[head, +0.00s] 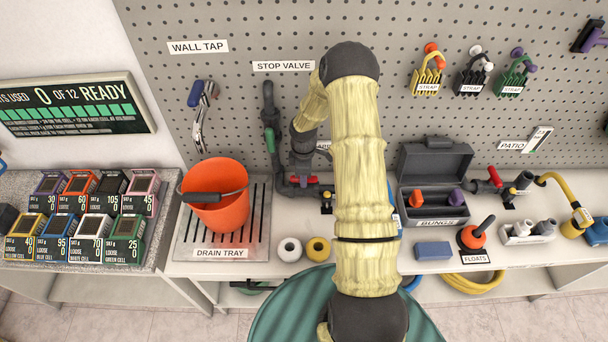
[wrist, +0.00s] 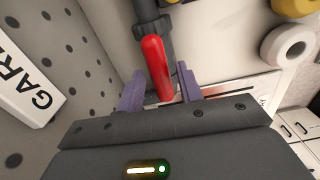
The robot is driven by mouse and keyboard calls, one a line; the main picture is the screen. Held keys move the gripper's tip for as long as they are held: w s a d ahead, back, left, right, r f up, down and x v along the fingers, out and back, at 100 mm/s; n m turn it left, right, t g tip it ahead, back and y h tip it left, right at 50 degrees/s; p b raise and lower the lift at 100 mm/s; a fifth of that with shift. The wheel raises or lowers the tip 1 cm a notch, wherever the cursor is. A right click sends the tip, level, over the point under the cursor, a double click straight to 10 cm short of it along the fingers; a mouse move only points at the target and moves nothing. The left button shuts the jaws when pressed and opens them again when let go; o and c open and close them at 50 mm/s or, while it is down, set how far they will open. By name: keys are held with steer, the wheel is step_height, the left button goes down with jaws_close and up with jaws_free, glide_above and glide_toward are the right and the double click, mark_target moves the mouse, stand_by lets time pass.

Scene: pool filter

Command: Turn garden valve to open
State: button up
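The garden valve's red lever (wrist: 155,65) shows in the wrist view, mounted on a dark pipe (wrist: 146,10). Part of a white label reading "GAR" (wrist: 28,80) is on the pegboard beside it. My gripper (wrist: 160,88) has purple fingers, which stand apart on either side of the red lever's free end. Narrow gaps show between fingers and lever, so it does not look clamped. In the head view a red lever (head: 302,180) sits on the dark pipework just below my wrist. My arm hides much of this area, and the fingers are not clear there.
A white ring (head: 289,249) and a yellow ring (head: 318,249) lie at the bench front. An orange bucket (head: 214,205) stands on the drain tray (head: 185,246) to the left. The stop valve's green handle (head: 270,139) is left of my wrist.

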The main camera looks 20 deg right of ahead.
step_height(320, 180, up, 6)
steer(key=p, duration=0.4)
steer(key=shift+f, duration=0.1)
step_height(320, 180, up, 17)
steer(key=b, duration=0.2)
steer(key=shift+b, duration=0.4)
stand_by(0.5)
steer(key=s+a+r+m+t, duration=0.1)
steer(key=s+a+m, duration=0.4)
steer(key=s, duration=0.5)
steer(key=s+a+r+m+t, duration=0.1)
steer(key=s+a+r+m, duration=0.1)
steer(key=s+a+m, duration=0.4)
steer(key=s+m, duration=0.2)
steer(key=s, duration=0.2)
steer(key=shift+s+r+t, duration=0.15)
steer(key=shift+r+t, duration=0.1)
steer(key=shift+t, duration=0.05)
